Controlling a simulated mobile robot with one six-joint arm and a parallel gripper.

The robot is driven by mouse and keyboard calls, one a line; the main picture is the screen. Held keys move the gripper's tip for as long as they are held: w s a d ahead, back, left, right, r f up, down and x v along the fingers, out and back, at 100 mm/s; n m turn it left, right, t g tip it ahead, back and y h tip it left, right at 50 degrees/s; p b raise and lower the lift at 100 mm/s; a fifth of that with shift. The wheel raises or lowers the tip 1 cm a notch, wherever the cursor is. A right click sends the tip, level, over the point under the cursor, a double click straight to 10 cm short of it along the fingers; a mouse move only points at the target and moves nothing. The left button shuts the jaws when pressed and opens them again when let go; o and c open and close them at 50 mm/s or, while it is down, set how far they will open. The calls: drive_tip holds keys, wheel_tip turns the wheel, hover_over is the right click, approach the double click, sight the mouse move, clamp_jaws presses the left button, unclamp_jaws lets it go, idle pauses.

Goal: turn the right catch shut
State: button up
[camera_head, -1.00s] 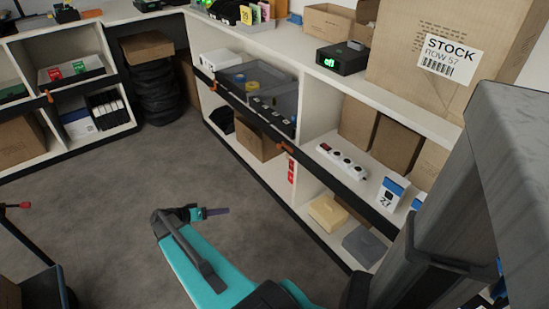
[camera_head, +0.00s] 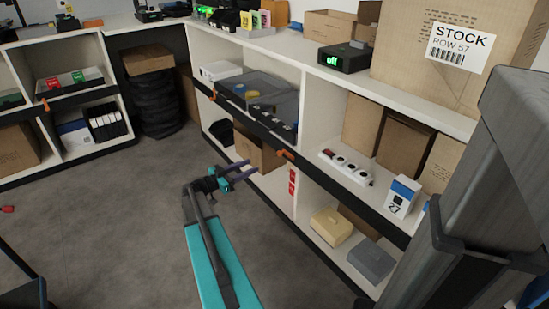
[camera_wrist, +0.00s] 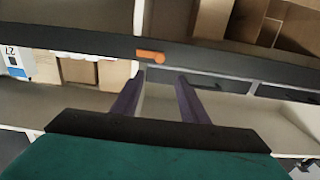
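The right catch (camera_head: 285,154) is a small orange tab on the black front bar (camera_head: 328,181) of the shelf unit. It lies roughly along the bar. It also shows in the wrist view (camera_wrist: 150,57), just beyond the fingertips and level along the bar. Another orange catch (camera_head: 213,95) sits further left on the bar and looks more upright. My gripper (camera_head: 248,168) is in front of the unit, left of and a little below the right catch. Its purple fingers stand apart with nothing between them in the wrist view (camera_wrist: 160,78); they look clear of the catch.
A grey bin (camera_head: 258,93) stands behind the bar at left. A power strip (camera_head: 345,167) and a box marked 27 (camera_head: 402,196) stand on the shelf to the right. Below are a yellow box (camera_head: 331,227) and a grey box (camera_head: 370,259).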

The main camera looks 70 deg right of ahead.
sight(278, 153)
drive_tip(key=shift+d, duration=0.1)
drive_tip(key=shift+b+x, duration=1.15)
drive_tip(key=shift+x, duration=5.7)
clamp_jaws()
